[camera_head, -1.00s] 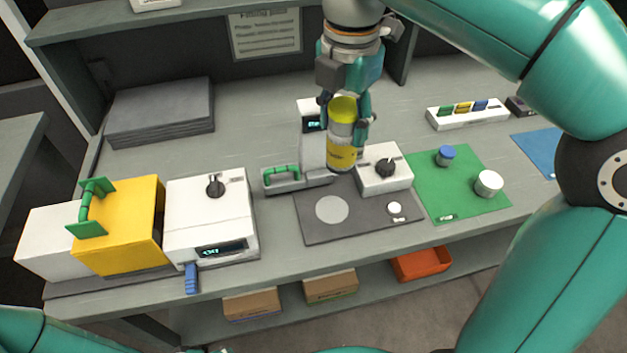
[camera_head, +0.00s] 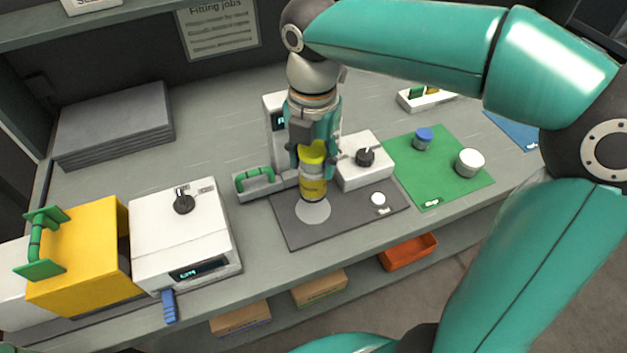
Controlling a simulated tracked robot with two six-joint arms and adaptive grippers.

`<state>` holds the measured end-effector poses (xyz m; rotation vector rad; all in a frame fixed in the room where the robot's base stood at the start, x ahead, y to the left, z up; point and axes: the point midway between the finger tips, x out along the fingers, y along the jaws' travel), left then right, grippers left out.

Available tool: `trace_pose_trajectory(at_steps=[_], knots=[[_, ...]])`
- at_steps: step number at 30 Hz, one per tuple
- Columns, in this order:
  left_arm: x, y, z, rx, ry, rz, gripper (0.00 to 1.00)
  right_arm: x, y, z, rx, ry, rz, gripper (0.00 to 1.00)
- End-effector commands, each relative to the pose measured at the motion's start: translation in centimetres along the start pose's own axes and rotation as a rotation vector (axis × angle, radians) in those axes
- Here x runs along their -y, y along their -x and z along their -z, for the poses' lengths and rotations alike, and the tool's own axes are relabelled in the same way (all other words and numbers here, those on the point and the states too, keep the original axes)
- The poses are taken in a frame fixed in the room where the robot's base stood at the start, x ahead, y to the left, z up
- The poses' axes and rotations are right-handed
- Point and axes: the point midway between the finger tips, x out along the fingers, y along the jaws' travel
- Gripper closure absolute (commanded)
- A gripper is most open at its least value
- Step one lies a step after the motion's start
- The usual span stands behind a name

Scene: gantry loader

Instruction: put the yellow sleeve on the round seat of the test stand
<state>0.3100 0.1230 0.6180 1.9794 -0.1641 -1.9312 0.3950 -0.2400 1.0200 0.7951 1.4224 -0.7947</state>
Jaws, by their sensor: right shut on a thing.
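The yellow sleeve (camera_head: 313,187) is an upright cylinder with a pale band round it. My right gripper (camera_head: 316,160) is shut on its upper part from above. The sleeve's lower end overlaps the back of the light grey round seat (camera_head: 313,212) in the picture. I cannot tell whether it touches the seat or hangs just above it. The seat is a flat disc on the dark plate of the test stand (camera_head: 290,232), partly hidden by the sleeve. My left gripper is not in view.
A white box with a black knob (camera_head: 363,163) stands close to the right of the sleeve. A green handle (camera_head: 254,178) is to the left. A small white button (camera_head: 378,199) sits on the plate. A green mat (camera_head: 440,185) holds blue-topped and white cylinders.

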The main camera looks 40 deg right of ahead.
Motion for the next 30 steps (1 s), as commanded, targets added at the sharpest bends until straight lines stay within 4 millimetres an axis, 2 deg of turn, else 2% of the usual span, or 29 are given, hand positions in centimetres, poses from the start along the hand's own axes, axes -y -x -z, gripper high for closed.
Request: trace_pose_trajectory(at_steps=[7,15,27,28,30], knots=[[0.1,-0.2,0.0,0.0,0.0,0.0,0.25,-0.1,-1.8,0.0,0.001,0.0,-0.001,1.0],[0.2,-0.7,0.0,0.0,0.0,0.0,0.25,-0.1,-5.2,0.0,0.001,0.0,0.0,1.0],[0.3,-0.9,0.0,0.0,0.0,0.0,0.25,-0.1,-5.8,0.0,0.001,0.001,-0.002,1.0],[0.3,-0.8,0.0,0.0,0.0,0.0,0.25,-0.1,-5.8,0.0,0.001,0.001,-0.001,0.46],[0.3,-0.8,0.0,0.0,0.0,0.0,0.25,-0.1,-5.7,0.0,0.001,0.001,-0.001,0.35]])
